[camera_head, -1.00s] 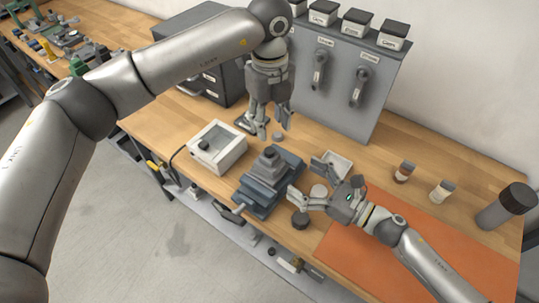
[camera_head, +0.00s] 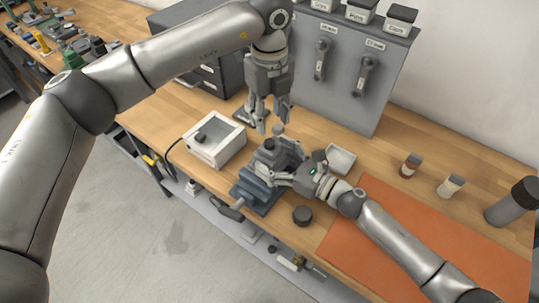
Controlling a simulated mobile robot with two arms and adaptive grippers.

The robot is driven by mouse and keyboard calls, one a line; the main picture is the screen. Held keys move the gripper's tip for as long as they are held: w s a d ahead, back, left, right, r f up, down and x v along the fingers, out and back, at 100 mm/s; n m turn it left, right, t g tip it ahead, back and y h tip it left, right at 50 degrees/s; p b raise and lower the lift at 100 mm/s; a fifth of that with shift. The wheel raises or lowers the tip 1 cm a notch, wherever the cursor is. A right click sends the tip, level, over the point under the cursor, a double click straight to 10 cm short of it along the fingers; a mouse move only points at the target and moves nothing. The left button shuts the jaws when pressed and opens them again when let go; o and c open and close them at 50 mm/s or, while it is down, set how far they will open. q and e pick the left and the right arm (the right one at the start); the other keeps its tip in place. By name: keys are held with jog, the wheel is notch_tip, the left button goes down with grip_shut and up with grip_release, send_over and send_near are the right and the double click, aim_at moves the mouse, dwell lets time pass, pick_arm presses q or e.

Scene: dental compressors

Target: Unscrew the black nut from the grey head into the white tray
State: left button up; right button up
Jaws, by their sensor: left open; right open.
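A grey head (camera_head: 270,156) sits in the blue-grey vise (camera_head: 256,193) at the bench's front edge, partly hidden by my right gripper. A dark round piece on its top looks like the black nut (camera_head: 268,145). My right gripper (camera_head: 279,165) is open, its fingers reaching from the right to beside the head; I cannot tell whether they touch it. My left gripper (camera_head: 271,122) is open and empty, pointing down above and behind the head. The small white tray (camera_head: 341,160) lies just right of the vise, behind my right gripper.
A white box with a black knob (camera_head: 214,142) stands left of the vise. A dark round puck (camera_head: 302,215) lies in front of my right arm. An orange mat (camera_head: 400,245), two small bottles (camera_head: 451,186) and a grey cylinder (camera_head: 512,204) are at right. A grey panel (camera_head: 350,75) stands behind.

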pick_arm(q)
jog(key=shift+s, duration=0.1)
pick_arm(e)
jog(key=shift+w+a, duration=0.35)
jog(key=shift+a, duration=0.25)
jog(key=shift+c, duration=0.5)
